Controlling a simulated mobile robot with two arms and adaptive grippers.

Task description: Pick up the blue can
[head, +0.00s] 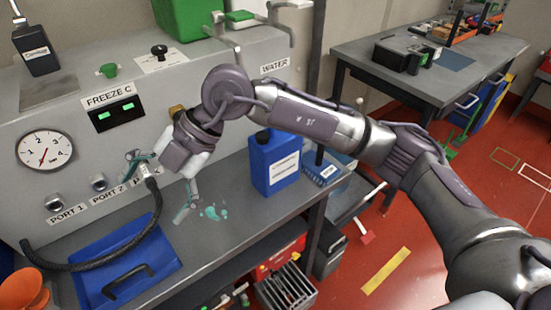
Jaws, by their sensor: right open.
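The blue can (262,165) stands upright on the grey bench, right of my right gripper. It is a boxy can with a white label on its front and a dark cap area partly hidden behind my right forearm. My right gripper (159,187) is open, with teal-tipped fingers spread apart. It is in front of the panel's lower port, left of the can and apart from it. The end of a black hose (157,205) shows between the fingers; I cannot tell whether they touch it. My left gripper is not in view.
The grey panel (190,85) with a gauge (45,151) stands behind the bench (225,235). A blue tray-like item (115,265) lies at left. Teal spots (213,212) mark the bench top. A blue-and-white box (321,174) sits right of the can. A second table (435,52) stands at upper right.

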